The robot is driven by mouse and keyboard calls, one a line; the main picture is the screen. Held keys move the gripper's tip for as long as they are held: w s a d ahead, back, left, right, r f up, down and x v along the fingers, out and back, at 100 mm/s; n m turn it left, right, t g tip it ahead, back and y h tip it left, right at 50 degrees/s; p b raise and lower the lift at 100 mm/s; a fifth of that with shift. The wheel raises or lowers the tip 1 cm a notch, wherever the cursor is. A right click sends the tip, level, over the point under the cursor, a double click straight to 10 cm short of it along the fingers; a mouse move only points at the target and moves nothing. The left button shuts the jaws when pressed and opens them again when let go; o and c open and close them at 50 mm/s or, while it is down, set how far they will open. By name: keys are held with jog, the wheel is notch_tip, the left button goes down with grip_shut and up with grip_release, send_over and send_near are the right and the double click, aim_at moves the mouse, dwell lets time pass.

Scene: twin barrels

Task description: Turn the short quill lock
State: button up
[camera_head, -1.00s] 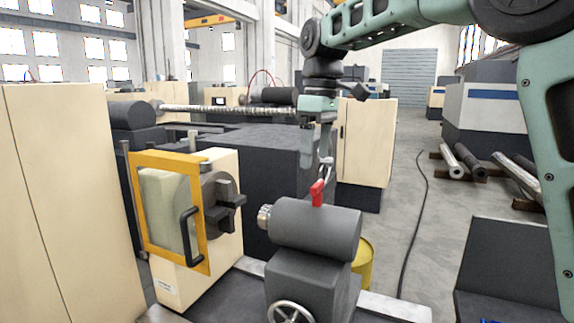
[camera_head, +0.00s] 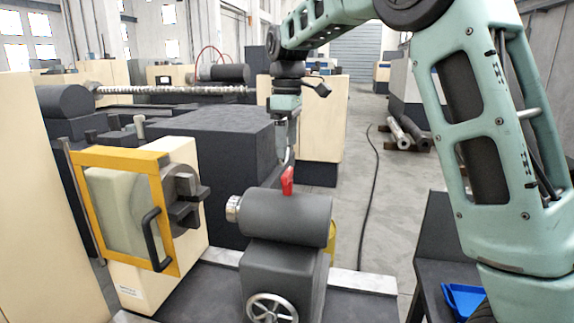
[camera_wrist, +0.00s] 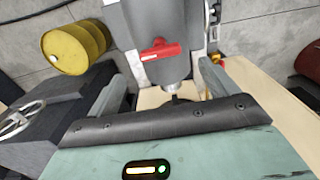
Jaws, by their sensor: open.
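The quill lock is a short red lever (camera_head: 287,181) on top of the dark grey tailstock barrel (camera_head: 285,218). In the wrist view the red lever (camera_wrist: 160,50) lies across the barrel, near the middle of the picture. My gripper (camera_head: 287,160) points down just above the lever in the head view; its fingertips are small there, and contact cannot be told. In the wrist view my gripper's fingers (camera_wrist: 163,85) stand apart, left and right of the barrel, with nothing held between them. Only one red lever shows.
A handwheel (camera_head: 271,308) is on the tailstock's front. A yellow-framed guard (camera_head: 120,157) and a chuck (camera_head: 183,192) stand at left. A yellow drum (camera_wrist: 75,48) shows in the wrist view. A blue tray (camera_head: 462,300) lies at lower right. The floor beyond is mostly open, with a cable (camera_head: 368,180).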

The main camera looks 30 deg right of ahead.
aim_at(288, 171)
notch_tip(288, 171, down, 7)
jog(key=shift+f+p, duration=0.1)
jog(key=shift+p, duration=0.65)
jog(key=c, duration=1)
